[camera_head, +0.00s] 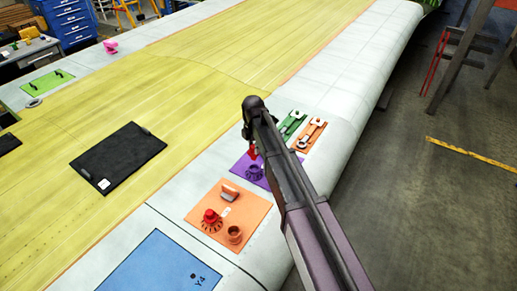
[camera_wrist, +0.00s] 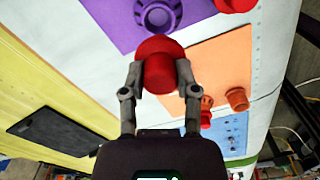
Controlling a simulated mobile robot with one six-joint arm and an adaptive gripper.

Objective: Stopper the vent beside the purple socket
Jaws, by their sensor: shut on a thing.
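My gripper (camera_wrist: 157,84) is shut on a red stopper (camera_wrist: 160,62), seen between both fingers in the wrist view. A little of the red (camera_head: 252,152) shows beside my arm in the head view. The stopper is over the purple panel (camera_wrist: 112,22) and looks held above it, though the gap is hard to judge. A purple slotted ring fitting (camera_wrist: 158,13) lies just beyond it in the wrist view; the head view shows it too (camera_head: 254,173). I cannot tell whether this is the vent or the socket. My arm hides part of the panel.
An orange panel (camera_head: 197,212) holds a red-capped ring (camera_head: 210,217), an orange socket (camera_head: 235,235) and a handle (camera_head: 229,193). Wrenches lie on green and orange panels (camera_head: 300,147) behind. A red part (camera_wrist: 235,4) is cut off in the wrist view. A black panel (camera_head: 119,157) lies left.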

